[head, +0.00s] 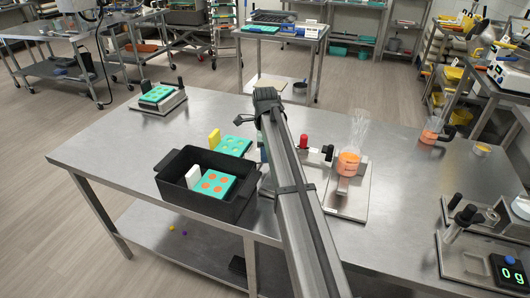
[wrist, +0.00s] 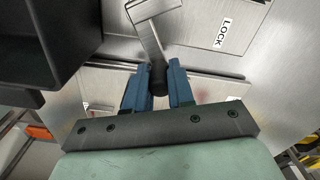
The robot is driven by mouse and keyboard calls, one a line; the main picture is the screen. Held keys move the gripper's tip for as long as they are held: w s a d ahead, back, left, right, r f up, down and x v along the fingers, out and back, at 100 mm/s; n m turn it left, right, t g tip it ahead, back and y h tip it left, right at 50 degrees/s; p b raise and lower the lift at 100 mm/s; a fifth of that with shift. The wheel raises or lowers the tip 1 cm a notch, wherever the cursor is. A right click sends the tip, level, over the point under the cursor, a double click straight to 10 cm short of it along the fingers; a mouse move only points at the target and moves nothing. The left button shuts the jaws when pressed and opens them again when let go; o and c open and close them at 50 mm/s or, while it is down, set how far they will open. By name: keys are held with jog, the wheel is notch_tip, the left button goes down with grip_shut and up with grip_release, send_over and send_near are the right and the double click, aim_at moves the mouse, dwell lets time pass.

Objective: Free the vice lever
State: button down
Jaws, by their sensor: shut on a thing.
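In the wrist view the vice lever (wrist: 148,32) is a flat silver bar ending in a dark rounded knob (wrist: 158,78). My gripper (wrist: 157,72) has its two blue fingers on either side of the knob and is shut on it. A plate with a LOCK label (wrist: 228,33) lies to the right of the lever. In the head view my arm hides the gripper and the lever. The metal base plate (head: 345,208) there carries a clear funnel-like vessel with orange content (head: 348,163).
A black bin (head: 207,206) holding a teal mould with orange rounds (head: 213,184) stands close left of my arm; its dark wall (wrist: 40,50) fills the wrist view's upper left. A red knob (head: 304,141) is near the vessel. A scale (head: 505,273) sits at right.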

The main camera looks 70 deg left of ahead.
jog(key=c, duration=1)
grip_release()
jog(key=shift+o, duration=0.2)
notch_tip(320, 180, up, 14)
jog(key=shift+f, duration=0.1)
